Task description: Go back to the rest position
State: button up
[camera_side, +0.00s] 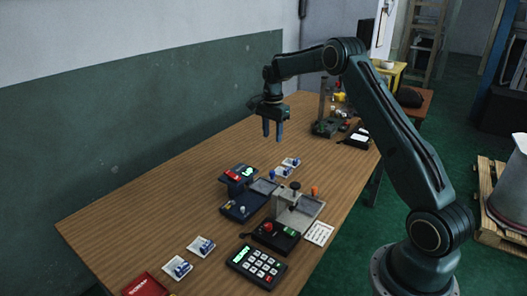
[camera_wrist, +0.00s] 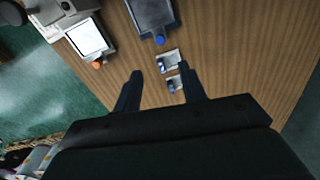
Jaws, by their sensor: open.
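My gripper (camera_side: 273,130) hangs in the air above the wooden table (camera_side: 160,195), pointing down. Its two blue fingers are apart with nothing between them. The gripper also shows in the wrist view (camera_wrist: 162,80), where its fingers frame two small white trays with blue parts on the table far below. In the side view those white trays (camera_side: 286,167) lie below and slightly right of the gripper, apart from it.
A green wall (camera_side: 130,120) runs along the left side.

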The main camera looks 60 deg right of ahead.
jog(key=s+a+r+n+t, duration=0.1)
jog(key=s+a+r+n, duration=0.45)
jog(key=a+r, duration=0.35)
jog(key=s+a+r+n+t, duration=0.2)
jog(key=s+a+r+n, duration=0.2)
jog(key=s+a+r, duration=0.5)
jog(key=s+a+n+t, duration=0.1)
jog(key=s+a+n, duration=0.2)
jog(key=s, duration=0.3)
jog(key=s+a+f+n, duration=0.1)
jog(key=s+a+n, duration=0.2)
jog(key=s, duration=0.4)
jog(key=s+a+n+t, duration=0.1)
jog(key=s+a+n, duration=0.2)
jog(key=s, duration=0.3)
jog(key=shift+s+f+n+t, duration=0.2)
jog(key=shift+s+n+t, duration=0.1)
jog(key=shift+s+n, duration=0.15)
